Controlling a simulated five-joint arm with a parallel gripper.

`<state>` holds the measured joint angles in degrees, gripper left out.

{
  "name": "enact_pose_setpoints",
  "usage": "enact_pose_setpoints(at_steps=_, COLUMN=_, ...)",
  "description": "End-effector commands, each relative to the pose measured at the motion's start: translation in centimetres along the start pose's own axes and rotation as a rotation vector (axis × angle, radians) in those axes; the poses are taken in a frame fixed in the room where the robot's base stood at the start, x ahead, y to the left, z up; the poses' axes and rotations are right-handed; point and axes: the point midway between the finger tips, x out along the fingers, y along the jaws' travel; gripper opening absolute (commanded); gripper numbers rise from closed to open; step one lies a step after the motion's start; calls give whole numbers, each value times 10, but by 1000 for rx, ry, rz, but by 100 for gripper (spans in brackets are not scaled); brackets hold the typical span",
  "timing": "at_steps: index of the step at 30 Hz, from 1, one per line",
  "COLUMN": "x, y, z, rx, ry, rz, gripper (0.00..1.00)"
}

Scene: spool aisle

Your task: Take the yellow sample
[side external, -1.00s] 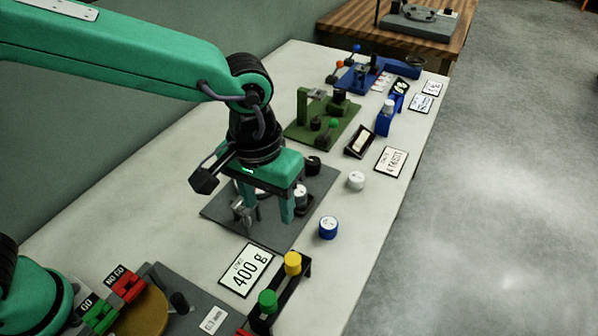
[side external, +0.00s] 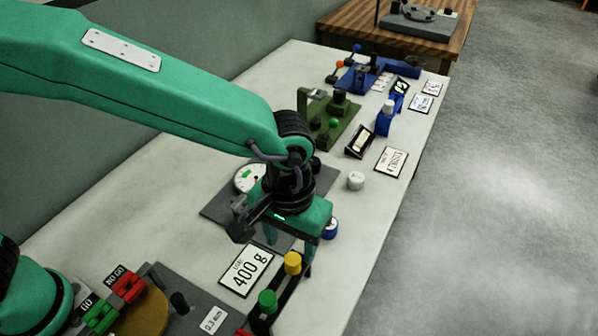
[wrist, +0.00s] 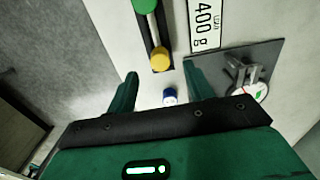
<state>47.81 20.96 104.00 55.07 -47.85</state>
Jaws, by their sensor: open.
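The yellow sample (side external: 292,262) is a short yellow-capped piece at the far end of a black holder (side external: 287,290). A green-capped sample (side external: 267,300) sits at the holder's near end. My gripper (side external: 288,254) is open and empty, pointing down just behind the yellow sample in the side view. One finger is partly hidden behind the sample and holder. In the wrist view the yellow sample (wrist: 160,60) shows just past the fingertips, across the space between the two fingers (wrist: 160,71). I see no contact.
A blue-and-white round piece (side external: 331,227) stands close to my gripper's right side. A "400 g" card (side external: 246,269) lies left of the holder. A grey plate with a dial (side external: 250,177) is behind. The bench is clear at the front right.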

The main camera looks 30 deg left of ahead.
Motion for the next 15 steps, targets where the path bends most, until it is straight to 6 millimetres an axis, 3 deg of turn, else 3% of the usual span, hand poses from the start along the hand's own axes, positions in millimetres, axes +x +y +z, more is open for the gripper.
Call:
enact_pose_setpoints(at_steps=8, x=10, y=0, z=-1, rx=0, ry=-1, rz=-1, gripper=52)
enact_pose_setpoints(at_steps=15, x=38, y=0, z=-4, rx=0, ry=-2, rz=-2, gripper=52)
